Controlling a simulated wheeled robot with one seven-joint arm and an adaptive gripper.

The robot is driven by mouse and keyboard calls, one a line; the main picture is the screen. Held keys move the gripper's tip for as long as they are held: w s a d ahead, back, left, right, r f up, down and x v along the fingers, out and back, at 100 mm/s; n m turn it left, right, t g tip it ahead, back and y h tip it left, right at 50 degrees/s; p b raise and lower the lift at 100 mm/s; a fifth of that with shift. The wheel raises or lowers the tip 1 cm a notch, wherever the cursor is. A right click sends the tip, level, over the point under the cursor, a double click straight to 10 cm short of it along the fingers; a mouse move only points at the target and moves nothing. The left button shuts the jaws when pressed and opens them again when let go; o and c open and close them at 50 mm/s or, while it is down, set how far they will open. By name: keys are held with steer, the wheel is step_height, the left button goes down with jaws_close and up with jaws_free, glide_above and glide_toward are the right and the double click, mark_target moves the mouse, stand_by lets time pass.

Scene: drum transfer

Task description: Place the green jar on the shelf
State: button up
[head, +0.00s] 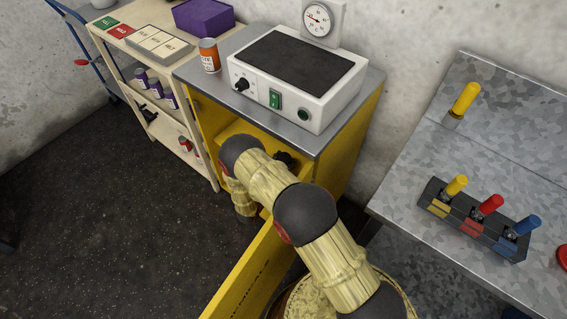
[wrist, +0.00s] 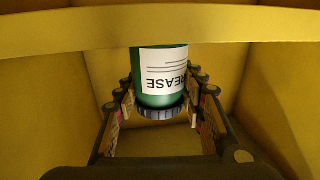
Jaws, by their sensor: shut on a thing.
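The green jar (wrist: 160,65) has a white label reading "GREASE" and a dark ribbed cap (wrist: 160,113). It shows in the wrist view inside the yellow cabinet, cap toward the camera's lower edge. My gripper (wrist: 160,98) is shut on the jar, with a finger on each side. The jar's far end is hidden behind a yellow cabinet edge (wrist: 160,28). In the head view my arm reaches into the open yellow cabinet (head: 358,125), and jar and gripper are hidden there. The wooden shelf unit (head: 201,162) stands left of the cabinet.
The cabinet door (head: 245,275) is open beside my arm. An orange jar (head: 209,56) and a hotplate device (head: 325,107) stand on the cabinet top. The shelf unit carries a purple box (head: 203,17) and several purple jars. A metal bench (head: 420,180) stands right.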

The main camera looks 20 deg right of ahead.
steer(key=shift+f, duration=0.1)
steer(key=o, duration=1.3)
steer(key=shift+c, duration=0.2)
steer(key=shift+a+r, duration=0.1)
steer(key=shift+r, duration=0.1)
steer(key=p+v, duration=0.3)
steer(key=v, duration=0.8)
steer(key=shift+s+a, duration=0.25)
steer(key=shift+s, duration=0.1)
